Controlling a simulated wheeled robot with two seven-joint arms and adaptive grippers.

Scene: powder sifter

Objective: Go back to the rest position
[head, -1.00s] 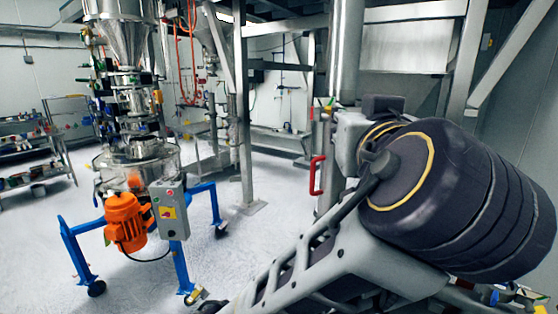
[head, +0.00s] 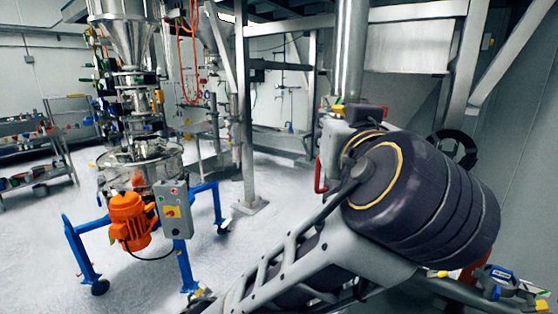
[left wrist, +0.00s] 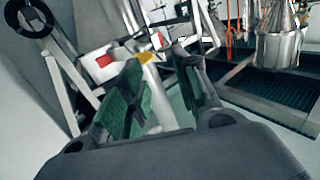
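My left gripper (left wrist: 162,62) shows in the left wrist view with two dark fingers with green inner pads. The fingers stand apart, and nothing is clearly held between them. In the head view, a large grey arm of mine with a dark ribbed joint fills the lower right; I cannot make out gripper fingers there. The powder sifter (head: 142,165) stands at the left of the head view, with steel body, orange motor (head: 130,220) and grey control box (head: 173,207) on a blue wheeled frame (head: 83,255). The arm is apart from it in the picture. My right gripper is not visible.
A steel post (head: 243,120) stands behind the sifter. A shelf rack (head: 60,150) with small items is at far left. A black ring (head: 462,147) shows behind my arm joint. Pale floor (head: 235,245) is clear between sifter and post.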

